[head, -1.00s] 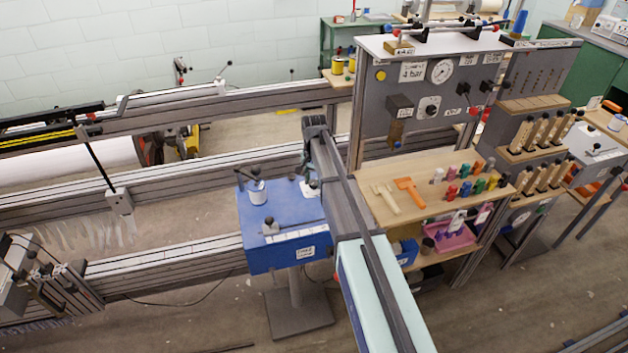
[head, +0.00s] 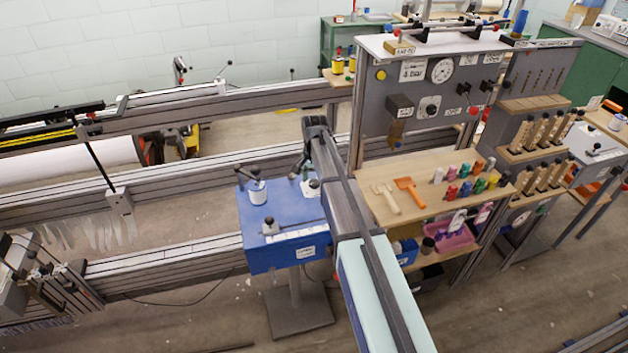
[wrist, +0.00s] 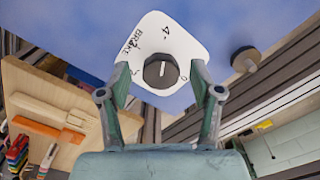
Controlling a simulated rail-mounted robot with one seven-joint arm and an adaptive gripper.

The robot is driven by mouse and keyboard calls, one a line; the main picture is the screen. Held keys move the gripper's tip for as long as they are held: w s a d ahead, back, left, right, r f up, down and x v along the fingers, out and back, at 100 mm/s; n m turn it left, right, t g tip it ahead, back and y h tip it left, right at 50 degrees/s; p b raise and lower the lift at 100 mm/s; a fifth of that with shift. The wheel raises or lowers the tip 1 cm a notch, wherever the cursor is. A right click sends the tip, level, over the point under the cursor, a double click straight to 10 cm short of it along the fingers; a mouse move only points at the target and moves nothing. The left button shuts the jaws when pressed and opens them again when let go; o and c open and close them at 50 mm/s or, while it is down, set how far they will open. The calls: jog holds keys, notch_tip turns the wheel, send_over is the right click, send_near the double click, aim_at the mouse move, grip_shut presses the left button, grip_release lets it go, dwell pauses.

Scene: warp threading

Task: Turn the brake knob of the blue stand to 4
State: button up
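The blue stand (head: 262,240) is left of centre in the head view, on a grey post. Its white brake plate (wrist: 187,48) fills the upper middle of the wrist view, with "BRAKE", a "4" and a "0" readable. The dark brake knob (wrist: 161,71) sits on the plate, its white line running roughly up and down in the picture, with the "4" above it. My gripper (wrist: 160,76) is open, with one finger on each side of the knob and visible gaps between. In the head view my arm largely hides the gripper and knob.
A second dark knob (wrist: 244,59) is on the blue face at right. In the head view, a handle (head: 256,190) and small knob (head: 269,226) stand on the blue top. A wooden shelf (head: 440,215) with tools and coloured pieces is close on the right.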

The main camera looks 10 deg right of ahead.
aim_at(314, 182)
jog(key=shift+r, duration=0.1)
notch_tip(314, 182, up, 12)
dwell(0.6)
dwell(0.4)
